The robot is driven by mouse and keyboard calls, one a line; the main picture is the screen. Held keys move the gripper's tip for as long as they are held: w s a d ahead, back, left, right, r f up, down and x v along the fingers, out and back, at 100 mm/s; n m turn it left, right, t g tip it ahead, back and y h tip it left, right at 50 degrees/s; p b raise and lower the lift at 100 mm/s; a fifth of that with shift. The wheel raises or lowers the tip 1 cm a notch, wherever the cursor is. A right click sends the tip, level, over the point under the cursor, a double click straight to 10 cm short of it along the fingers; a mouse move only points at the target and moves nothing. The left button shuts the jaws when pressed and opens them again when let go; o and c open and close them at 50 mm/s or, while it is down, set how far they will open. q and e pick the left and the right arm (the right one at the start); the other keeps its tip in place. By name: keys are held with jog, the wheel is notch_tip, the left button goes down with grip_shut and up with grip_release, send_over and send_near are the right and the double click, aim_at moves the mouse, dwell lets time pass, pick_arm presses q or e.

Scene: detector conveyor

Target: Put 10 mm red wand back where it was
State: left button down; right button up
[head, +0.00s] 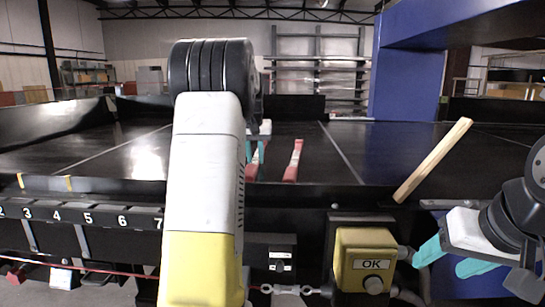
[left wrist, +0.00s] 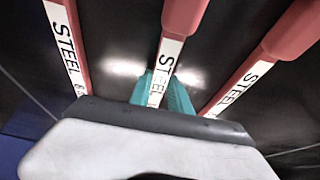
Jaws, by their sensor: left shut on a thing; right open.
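Three red wands with white STEEL labels show in the left wrist view: a left one (left wrist: 68,45), a middle one (left wrist: 183,12) and a right one (left wrist: 293,30). My left gripper (left wrist: 160,92) has its teal fingers shut on the middle wand. The size on that wand's label is hidden by the gripper. In the head view my left gripper (head: 256,149) is over the dark conveyor, largely hidden behind my arm. One red wand (head: 293,160) lies to its right, and another red wand (head: 252,168) shows by the fingers. My right gripper (head: 450,264) is open and empty at the right.
A numbered rack (head: 90,216) runs along the conveyor's front at the left. Red pieces (head: 17,272) show below it. A yellow OK button box (head: 363,260) stands at the front. A wooden stick (head: 433,160) leans across the conveyor edge. The dark belt (head: 100,150) is clear at left.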

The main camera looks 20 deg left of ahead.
pick_arm(q)
jog(key=c, duration=1.2)
grip_release()
jog(key=shift+f, duration=0.1)
jog(key=v, duration=1.2)
